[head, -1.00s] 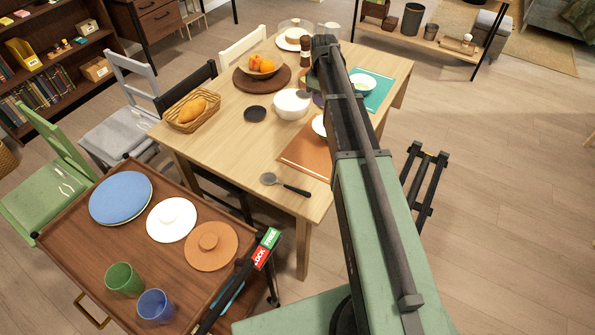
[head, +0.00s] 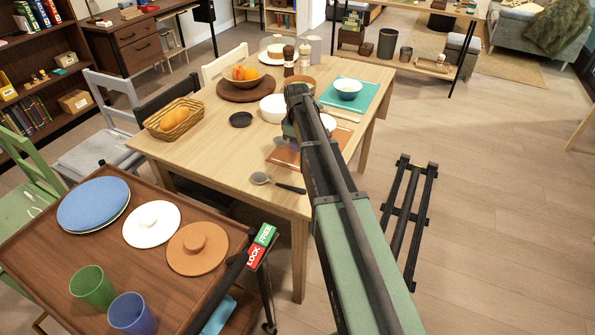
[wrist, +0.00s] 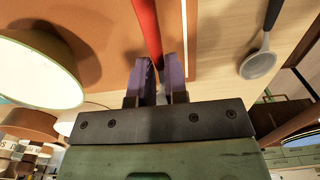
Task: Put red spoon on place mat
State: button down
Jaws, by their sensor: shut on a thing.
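My gripper (wrist: 160,75) is shut on a red spoon (wrist: 147,28), whose red handle runs up out of the wrist view between the purple fingers. The spoon's far end is out of view. An orange-brown place mat (wrist: 100,45) lies beneath it in the wrist view; I cannot tell whether the spoon touches it. In the head view this mat (head: 284,158) is at the table's near right side, partly hidden by my arm. A teal place mat (head: 372,99) lies farther back. The spoon does not show clearly in the head view.
A pale bowl (wrist: 30,75) sits left of the gripper in the wrist view. A grey spoon with a dark handle (head: 262,179) lies near the table's front corner. A trolley (head: 60,235) with plates and cups is in front.

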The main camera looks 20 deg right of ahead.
aim_at(297, 160)
jog(key=shift+f, duration=0.15)
notch_tip(297, 160, down, 5)
jog(key=b, duration=0.4)
jog(key=shift+r, duration=0.5)
jog(key=shift+f, duration=0.25)
jog(key=c, duration=1.1)
grip_release()
jog(key=shift+r, duration=0.1)
jog(key=shift+c, duration=0.2)
